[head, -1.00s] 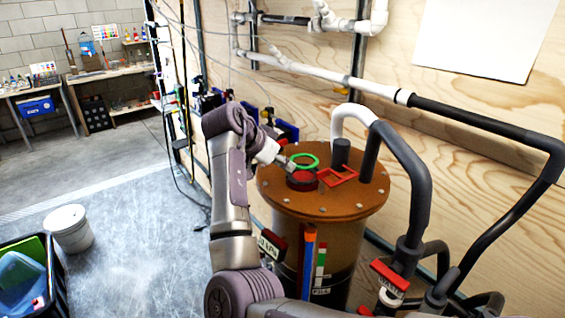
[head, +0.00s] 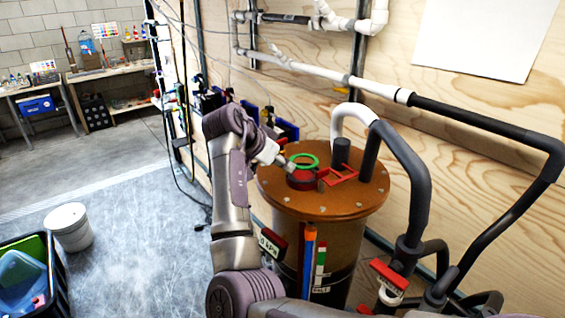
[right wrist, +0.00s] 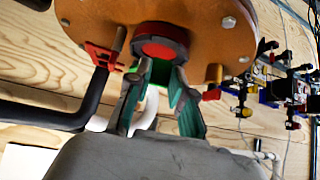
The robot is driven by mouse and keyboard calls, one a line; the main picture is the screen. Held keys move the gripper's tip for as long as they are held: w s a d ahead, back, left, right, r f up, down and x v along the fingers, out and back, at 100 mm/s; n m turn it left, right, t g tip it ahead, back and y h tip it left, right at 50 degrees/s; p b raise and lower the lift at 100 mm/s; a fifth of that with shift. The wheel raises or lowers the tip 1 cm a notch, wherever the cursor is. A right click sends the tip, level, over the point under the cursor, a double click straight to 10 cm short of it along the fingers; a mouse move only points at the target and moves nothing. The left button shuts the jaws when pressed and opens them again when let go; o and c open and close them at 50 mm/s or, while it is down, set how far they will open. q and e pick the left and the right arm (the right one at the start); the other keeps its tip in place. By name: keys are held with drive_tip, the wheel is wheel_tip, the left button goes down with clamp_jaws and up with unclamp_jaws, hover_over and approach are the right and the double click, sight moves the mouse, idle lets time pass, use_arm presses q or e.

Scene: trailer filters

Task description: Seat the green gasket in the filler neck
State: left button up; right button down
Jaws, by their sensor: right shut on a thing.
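The green gasket (head: 303,160) is a thin bright green ring. In the head view it shows at the back edge of the red filler neck (head: 302,180), on the brown tank lid. My right gripper (head: 287,167) reaches in from the left and is shut on the gasket. In the right wrist view the fingers (right wrist: 160,85) point at the red round face of the neck (right wrist: 160,49), with a bit of bright green between them. The gasket is mostly hidden there, and I cannot tell whether it touches the neck. My left gripper is not in view.
The brown lid (head: 278,198) carries a red bracket (head: 339,176) and a dark post (head: 341,152) right of the neck. Thick grey pipes (head: 416,190) rise at the right. A plywood wall stands close behind. Open floor, a white bucket (head: 69,228) and a black crate are at left.

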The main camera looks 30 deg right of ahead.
drive_tip(key=shift+f+b, duration=0.7)
drive_tip(key=shift+f, duration=1.15)
drive_tip(key=c, duration=0.9)
unclamp_jaws()
drive_tip(key=shift+c, duration=0.2)
drive_tip(key=shift+r, duration=0.1)
wheel_tip(320, 180, up, 10)
